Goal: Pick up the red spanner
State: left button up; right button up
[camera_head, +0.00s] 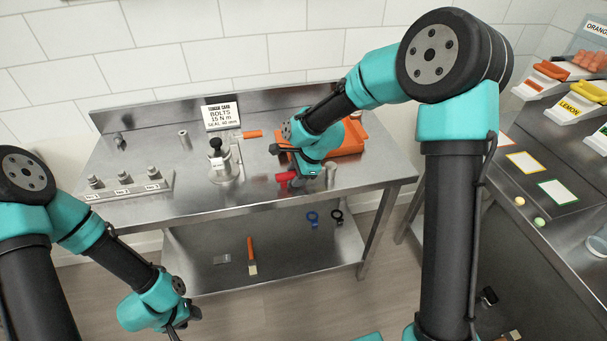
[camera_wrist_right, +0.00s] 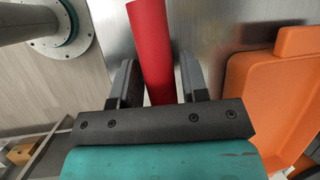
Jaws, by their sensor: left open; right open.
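The red spanner (camera_head: 284,178) lies on the metal table, mostly hidden under my right gripper (camera_head: 301,176) in the head view. In the right wrist view its red handle (camera_wrist_right: 153,40) runs down between the two dark fingers of my right gripper (camera_wrist_right: 156,82). The fingers are apart, one on each side of the handle, with a gap visible on the left. Whether they touch it on the right is unclear. My left gripper (camera_head: 182,322) is open and empty at the bottom left, low in front of the table.
An orange tray (camera_head: 350,138) lies right of the spanner; it also shows in the right wrist view (camera_wrist_right: 285,90). A clamp fixture (camera_head: 224,167) stands to the left, and a bolt rack (camera_head: 125,189) further left. Tools lie on the lower shelf (camera_head: 290,255).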

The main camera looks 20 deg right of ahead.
jog(key=shift+c, duration=0.2)
dwell(0.3)
grip_shut()
